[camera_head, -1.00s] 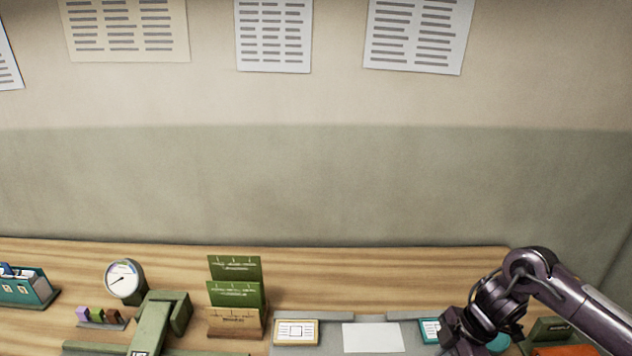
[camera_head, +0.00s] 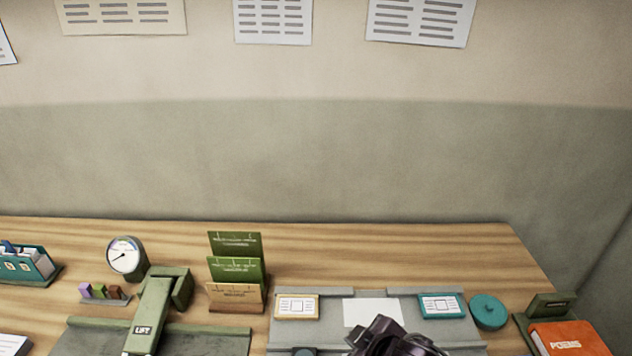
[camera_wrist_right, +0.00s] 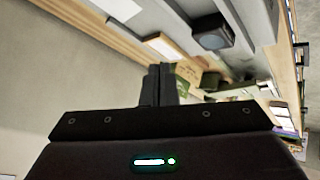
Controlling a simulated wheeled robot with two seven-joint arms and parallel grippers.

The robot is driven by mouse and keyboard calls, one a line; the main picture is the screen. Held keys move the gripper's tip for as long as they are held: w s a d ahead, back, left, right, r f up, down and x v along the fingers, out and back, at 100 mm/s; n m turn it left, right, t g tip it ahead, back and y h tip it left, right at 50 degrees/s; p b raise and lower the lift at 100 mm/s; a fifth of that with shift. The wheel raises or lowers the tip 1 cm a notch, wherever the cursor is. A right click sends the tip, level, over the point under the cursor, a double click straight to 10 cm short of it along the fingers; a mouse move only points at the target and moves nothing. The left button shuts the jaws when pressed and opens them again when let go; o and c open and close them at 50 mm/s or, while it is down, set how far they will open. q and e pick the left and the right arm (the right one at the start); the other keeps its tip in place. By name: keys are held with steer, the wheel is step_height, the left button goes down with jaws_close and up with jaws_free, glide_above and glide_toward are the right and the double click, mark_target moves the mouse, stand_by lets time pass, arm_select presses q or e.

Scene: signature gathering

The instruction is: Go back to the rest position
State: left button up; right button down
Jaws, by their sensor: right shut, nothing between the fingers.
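My right gripper (camera_wrist_right: 160,70) is shut and empty in the right wrist view, its two dark fingers together at the middle of the picture. In the head view, dark parts of my right arm show at the bottom edge, over the front of the grey desk tray (camera_head: 345,305); the fingers cannot be made out there. My left gripper is not in view.
On the wooden desk (camera_head: 400,240) stand a white dial (camera_head: 125,256), a green card rack (camera_head: 236,270), a green lever press (camera_head: 155,310), a teal disc (camera_head: 488,312) and an orange book (camera_head: 568,340). Papers hang on the wall behind.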

steer(key=s+d+f+m+g+h, duration=0.2)
steer(key=s+d+m+g+h, duration=0.15)
steer(key=s+d+m, duration=0.75)
steer(key=s+d+f+n+g+b, duration=0.1)
steer(key=s+f+n+g+b, duration=0.2)
steer(key=f, duration=3)
steer(key=s+d+f+b, duration=0.1)
steer(key=s+d+f, duration=0.1)
steer(key=s+f, duration=0.8)
steer(key=s+d+f+b, duration=0.1)
steer(key=s+f+b, duration=0.1)
steer(key=s+f, duration=0.8)
steer(key=shift+s+d+f+g, duration=0.35)
steer(key=shift+s+f, duration=0.05)
steer(key=shift+f, duration=0.45)
